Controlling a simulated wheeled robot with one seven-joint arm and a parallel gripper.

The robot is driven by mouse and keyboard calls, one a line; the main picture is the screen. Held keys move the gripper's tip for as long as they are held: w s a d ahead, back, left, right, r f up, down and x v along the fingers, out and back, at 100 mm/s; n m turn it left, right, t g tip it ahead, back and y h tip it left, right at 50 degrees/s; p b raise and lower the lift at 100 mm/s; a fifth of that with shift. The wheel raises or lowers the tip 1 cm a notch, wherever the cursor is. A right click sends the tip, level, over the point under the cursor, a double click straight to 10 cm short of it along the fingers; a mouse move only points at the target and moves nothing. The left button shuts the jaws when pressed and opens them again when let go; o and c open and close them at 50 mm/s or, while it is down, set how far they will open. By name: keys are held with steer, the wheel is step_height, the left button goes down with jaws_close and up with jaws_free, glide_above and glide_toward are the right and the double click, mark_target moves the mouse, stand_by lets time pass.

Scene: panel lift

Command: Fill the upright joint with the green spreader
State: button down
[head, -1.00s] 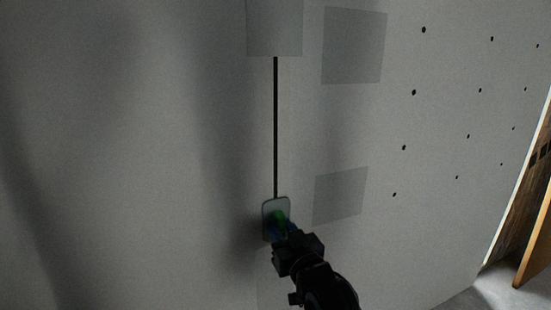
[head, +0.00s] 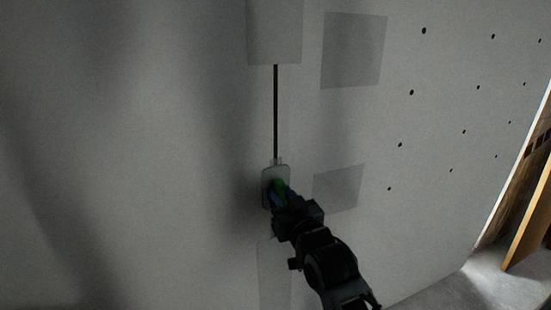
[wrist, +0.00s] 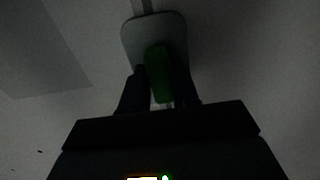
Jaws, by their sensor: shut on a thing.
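The upright joint (head: 275,110) is a dark vertical line in the grey wall in the head view. Its dark part runs from a grey patch at the top down to the spreader. The spreader (head: 268,174) has a pale rounded plate and a green handle, and its plate is at the wall over the joint. My gripper (head: 280,194) is shut on the green handle. In the wrist view the green handle (wrist: 158,72) stands between the fingers, with the plate (wrist: 132,38) beyond it. Below the spreader a paler filled strip (head: 274,275) covers the joint line.
Grey square patches (head: 353,50) and (head: 338,188) lie to the right of the joint, and a top patch (head: 274,30) covers its upper end. Several dark dots (head: 411,92) mark the wall further right. A wooden board (head: 530,225) leans at the far right edge.

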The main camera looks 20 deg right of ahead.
steer(key=shift+r+p, duration=7.75)
steer(key=shift+r, duration=5.45)
step_height(320, 180, down, 39)
steer(key=b, duration=2.5)
steer(key=shift+r+b, duration=0.15)
steer(key=shift+b, duration=0.25)
